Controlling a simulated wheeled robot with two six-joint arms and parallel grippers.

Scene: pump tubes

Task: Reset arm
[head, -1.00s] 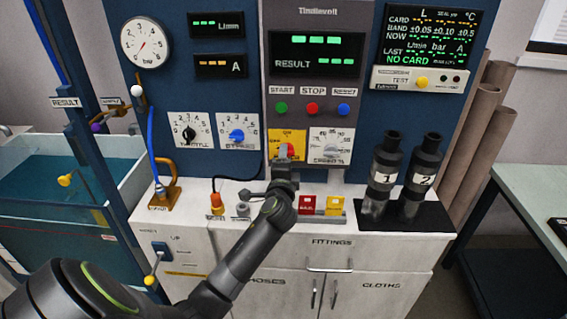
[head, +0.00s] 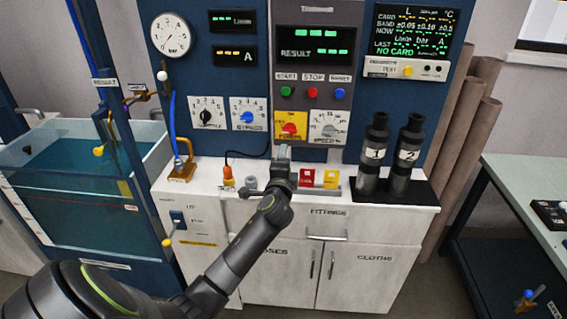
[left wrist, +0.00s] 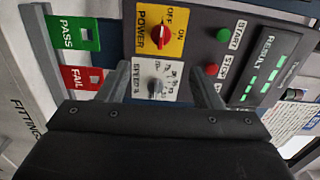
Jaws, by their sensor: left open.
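My left gripper (head: 283,154) is open in front of the instrument panel, below the yellow power switch (head: 290,126) with its red knob. In the left wrist view its two fingers (left wrist: 163,82) are spread with nothing between them, and the grey speed dial (left wrist: 155,86) shows behind the gap. The power switch (left wrist: 160,35) is just above, apart from the fingers. I cannot tell which mark its knob points to. The start (head: 286,91), stop (head: 313,92) and reset (head: 340,94) buttons sit above. My right gripper is not in view.
Pumps 1 (head: 374,155) and 2 (head: 408,155) stand on a black base to the right. A water tank (head: 70,200) stands at left. A green-topped table (head: 525,185) is at far right.

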